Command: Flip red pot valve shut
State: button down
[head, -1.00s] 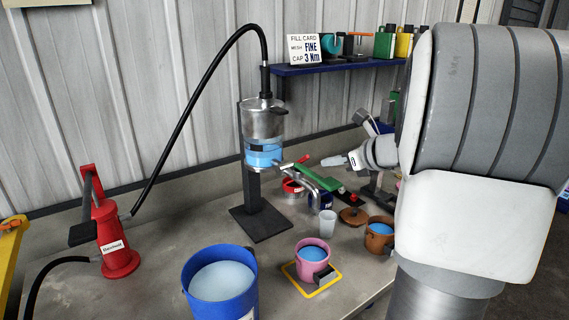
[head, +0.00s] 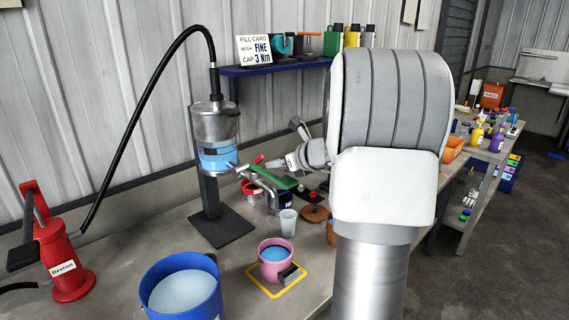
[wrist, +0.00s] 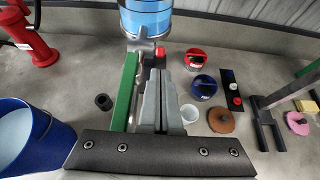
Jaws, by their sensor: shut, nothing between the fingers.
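The clear column pot (head: 215,135) with blue liquid stands on a dark stand. A pipe (head: 262,180) runs from its bottom outlet. A small red lever (head: 258,159) shows at that outlet; in the wrist view a red piece (wrist: 160,53) sits just beyond my fingertips. A long green bar (head: 282,183) lies beside the pipe, and it also shows left of my fingers in the wrist view (wrist: 125,92). My gripper (head: 284,163) is shut and empty, close to the outlet and right of the red lever. In the wrist view its fingers (wrist: 158,75) hide part of the pipe.
A clear cup (head: 287,222) stands below the pipe. A pink pot (head: 275,258) sits on a yellow-edged square. A blue bucket (head: 182,290) is in front and a red pump (head: 62,255) at left. Red and blue cans (wrist: 203,87) stand right of my fingers.

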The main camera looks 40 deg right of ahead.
aim_at(256, 162)
jog(key=x, duration=0.2)
jog(key=shift+w+f, duration=0.15)
jog(key=shift+w, duration=0.1)
jog(key=shift+r+p, duration=0.2)
jog(key=shift+p, duration=0.25)
jog(key=shift+w+g+p, duration=0.1)
jog(key=shift+g+p, duration=0.2)
jog(key=shift+p, duration=0.45)
jog(key=shift+w+r+g+p, duration=0.1)
jog(key=shift+r+g+p, duration=0.25)
jog(key=shift+p, duration=1)
